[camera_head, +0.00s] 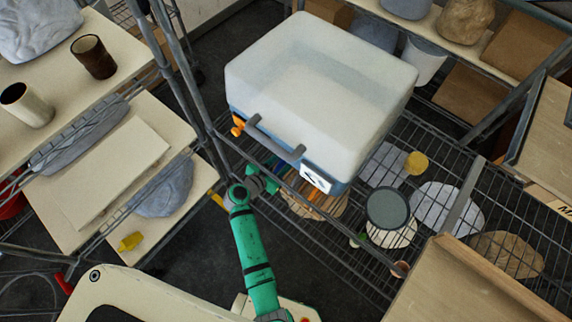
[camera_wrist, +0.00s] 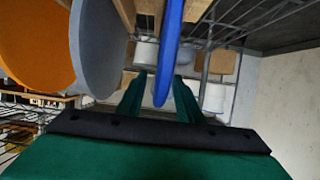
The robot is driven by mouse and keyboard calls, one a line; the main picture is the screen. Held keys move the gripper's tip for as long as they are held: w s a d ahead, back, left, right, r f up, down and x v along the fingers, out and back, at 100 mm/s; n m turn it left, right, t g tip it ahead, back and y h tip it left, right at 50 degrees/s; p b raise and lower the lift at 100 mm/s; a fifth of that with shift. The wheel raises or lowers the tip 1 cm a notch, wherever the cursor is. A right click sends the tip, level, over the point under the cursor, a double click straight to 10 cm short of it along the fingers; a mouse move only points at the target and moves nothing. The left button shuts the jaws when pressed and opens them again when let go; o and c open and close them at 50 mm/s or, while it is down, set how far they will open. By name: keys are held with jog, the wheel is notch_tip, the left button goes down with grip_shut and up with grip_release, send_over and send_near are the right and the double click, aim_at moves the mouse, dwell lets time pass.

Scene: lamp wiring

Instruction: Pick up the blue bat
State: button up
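The blue bat (camera_wrist: 170,45) is a thin disc seen nearly edge-on in the wrist view. It stands upright, and its near lower edge reaches down between the two green fingers of my gripper (camera_wrist: 158,88). The gripper is open, one finger on each side of the bat, with a narrow gap showing at each side. Whether a finger touches it is hard to tell. In the head view my gripper (camera_head: 268,181) reaches under the front of a large lidded box, and the bat is mostly hidden there.
A grey disc (camera_wrist: 98,45) and an orange disc (camera_wrist: 35,45) stand upright left of the blue bat. The lidded box (camera_head: 320,80) sits above my gripper. A grey-topped bucket (camera_head: 388,208) and several round slabs lie on the wire shelf to the right.

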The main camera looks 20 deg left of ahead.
jog(key=shift+w+d+f, duration=0.1)
jog(key=shift+w+d, duration=0.15)
jog(key=shift+w, duration=0.4)
jog(key=shift+w+d+f, duration=0.1)
jog(key=shift+w+d, duration=0.15)
jog(key=shift+w, duration=0.45)
jog(key=shift+w+d+f, duration=0.1)
jog(key=shift+w+d, duration=0.15)
jog(key=shift+w, duration=0.4)
grip_shut()
jog(key=shift+r, duration=0.2)
